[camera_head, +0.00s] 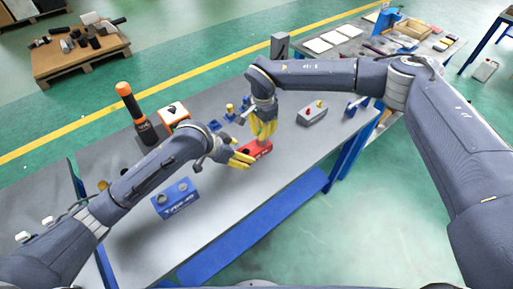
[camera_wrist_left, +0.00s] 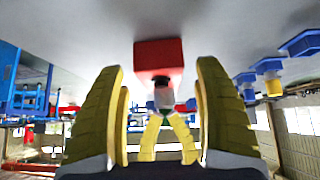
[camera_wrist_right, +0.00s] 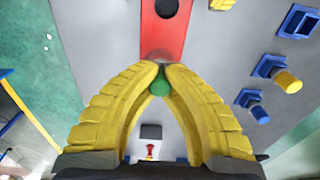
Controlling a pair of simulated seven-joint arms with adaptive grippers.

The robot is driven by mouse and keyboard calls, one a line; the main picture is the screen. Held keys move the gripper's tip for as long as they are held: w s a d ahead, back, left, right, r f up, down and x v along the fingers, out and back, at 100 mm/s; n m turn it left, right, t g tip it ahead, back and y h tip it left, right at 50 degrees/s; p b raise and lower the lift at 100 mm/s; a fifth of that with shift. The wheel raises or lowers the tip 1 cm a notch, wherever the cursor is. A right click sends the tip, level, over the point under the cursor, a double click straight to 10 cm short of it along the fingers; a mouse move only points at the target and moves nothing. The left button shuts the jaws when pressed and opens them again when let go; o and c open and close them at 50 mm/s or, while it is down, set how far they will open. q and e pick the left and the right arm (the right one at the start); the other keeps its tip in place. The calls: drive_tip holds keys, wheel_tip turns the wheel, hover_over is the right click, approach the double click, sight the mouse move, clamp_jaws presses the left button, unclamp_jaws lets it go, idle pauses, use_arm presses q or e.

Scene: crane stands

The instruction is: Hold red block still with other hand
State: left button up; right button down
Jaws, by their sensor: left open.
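The red block (camera_head: 262,149) lies on the grey workbench. A dark round hole shows in it in the right wrist view (camera_wrist_right: 167,8). My right gripper (camera_head: 264,138) points down over the block, its fingertips closed together on a small pale grey piece with a green end (camera_wrist_right: 160,87). That piece is at the block's end in the left wrist view (camera_wrist_left: 164,97); whether it sits in the block is unclear. My left gripper (camera_head: 243,158) is open beside the block, on its left. In the left wrist view the red block (camera_wrist_left: 158,58) appears ahead, between the spread yellow fingers.
A blue block (camera_head: 176,199) stands near the bench's front. Small blue holders and yellow pegs (camera_head: 230,109) sit behind the grippers. An orange-and-black tool (camera_head: 134,105) and an orange-white device (camera_head: 173,113) stand at the back left. A grey button box (camera_head: 312,114) is to the right.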

use_arm(q)
drive_tip(key=shift+x, duration=1.95)
drive_tip(key=c, duration=1.3)
